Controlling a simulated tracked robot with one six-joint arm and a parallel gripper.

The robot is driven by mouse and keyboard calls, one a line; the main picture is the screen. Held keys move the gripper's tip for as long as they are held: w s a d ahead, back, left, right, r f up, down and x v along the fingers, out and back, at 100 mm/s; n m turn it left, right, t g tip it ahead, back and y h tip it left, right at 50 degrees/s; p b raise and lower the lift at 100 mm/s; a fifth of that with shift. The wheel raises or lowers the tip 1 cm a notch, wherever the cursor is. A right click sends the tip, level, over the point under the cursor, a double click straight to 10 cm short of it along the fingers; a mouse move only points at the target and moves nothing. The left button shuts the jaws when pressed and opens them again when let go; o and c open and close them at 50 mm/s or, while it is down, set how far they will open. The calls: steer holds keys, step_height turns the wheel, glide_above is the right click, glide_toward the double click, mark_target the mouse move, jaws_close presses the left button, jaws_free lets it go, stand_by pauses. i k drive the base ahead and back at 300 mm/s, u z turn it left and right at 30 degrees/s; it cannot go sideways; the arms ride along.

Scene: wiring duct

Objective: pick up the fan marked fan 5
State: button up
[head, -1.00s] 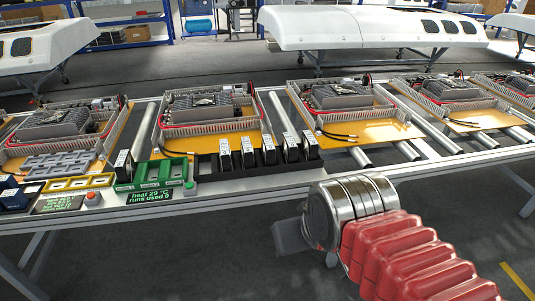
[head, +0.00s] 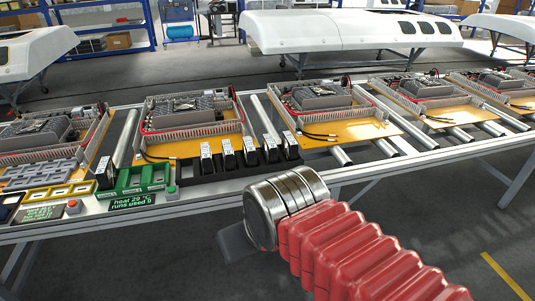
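Several black upright modules with white labels, which look like the fans, stand in a row in a black rack (head: 232,169) at the bench's front edge. They include a leftmost one (head: 206,163), a middle one (head: 250,153) and a rightmost one (head: 290,146). Their markings are too small to read, so I cannot tell which is fan 5. Another dark module (head: 106,173) stands at the green rack. My gripper (head: 235,243) shows only as a dark grey part beyond my wrist, in front of and below the bench edge, apart from the fans. Its fingers are hidden.
The green rack (head: 145,178) and a yellow rack (head: 60,192) lie to the left, with a small display (head: 132,201) and a red button (head: 73,207) in front. Orange boards with ducting (head: 335,130) line the bench behind. The floor before the bench's right part is clear.

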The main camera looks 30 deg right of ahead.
mark_target(270, 149)
steer(key=z, duration=0.05)
steer(key=i, duration=1)
steer(key=u, duration=0.05)
